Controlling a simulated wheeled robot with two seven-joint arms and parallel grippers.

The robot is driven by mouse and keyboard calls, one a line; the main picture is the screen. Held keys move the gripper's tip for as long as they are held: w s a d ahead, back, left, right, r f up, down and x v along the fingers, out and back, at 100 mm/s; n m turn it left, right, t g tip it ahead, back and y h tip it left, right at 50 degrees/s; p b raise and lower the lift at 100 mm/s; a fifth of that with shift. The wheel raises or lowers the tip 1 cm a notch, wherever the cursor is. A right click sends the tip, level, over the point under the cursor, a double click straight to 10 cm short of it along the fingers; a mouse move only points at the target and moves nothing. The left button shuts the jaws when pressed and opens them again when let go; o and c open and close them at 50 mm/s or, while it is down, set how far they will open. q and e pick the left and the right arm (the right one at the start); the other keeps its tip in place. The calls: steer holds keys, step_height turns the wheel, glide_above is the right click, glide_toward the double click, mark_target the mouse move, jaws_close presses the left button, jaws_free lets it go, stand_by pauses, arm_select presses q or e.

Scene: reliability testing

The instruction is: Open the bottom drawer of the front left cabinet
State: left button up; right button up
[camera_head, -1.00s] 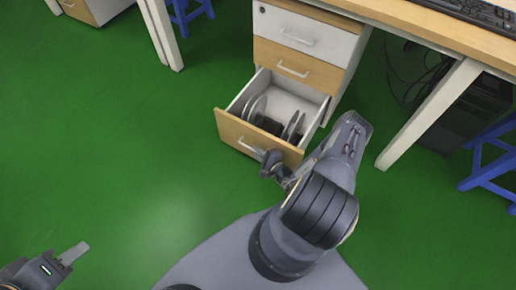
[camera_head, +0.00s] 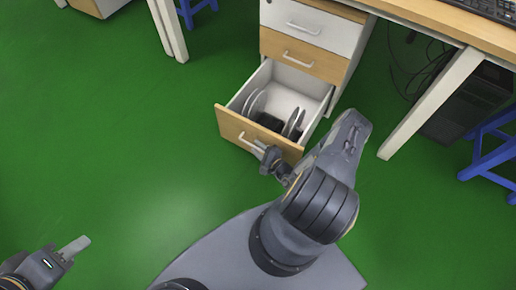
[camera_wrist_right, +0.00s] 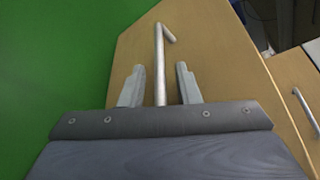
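The cabinet (camera_head: 353,45) stands under the desk at top centre of the head view. Its bottom drawer (camera_head: 226,125) is pulled well out, with its inside showing. The drawer's bar handle (camera_head: 250,143) is on the wooden front; it also shows in the right wrist view (camera_wrist_right: 159,55). My right gripper (camera_head: 266,155) is at this handle. In the wrist view its two fingers (camera_wrist_right: 160,88) stand apart on either side of the bar, with gaps visible. My left gripper (camera_head: 75,246) is at the lower left, over the floor, far from the cabinet; its finger gap is not clear.
Round plate-like discs (camera_head: 254,103) and a dark item (camera_head: 270,122) are inside the drawer. The upper drawers (camera_head: 302,55) are closed. A white desk leg (camera_head: 425,100), a black computer case (camera_head: 465,108) and a blue stool (camera_head: 490,150) are to the right. Green floor (camera_head: 120,130) is clear at left.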

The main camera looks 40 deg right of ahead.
steer(key=p+v, duration=0.2)
steer(key=v, duration=0.5)
steer(key=shift+s, duration=0.4)
steer(key=shift+r, duration=0.15)
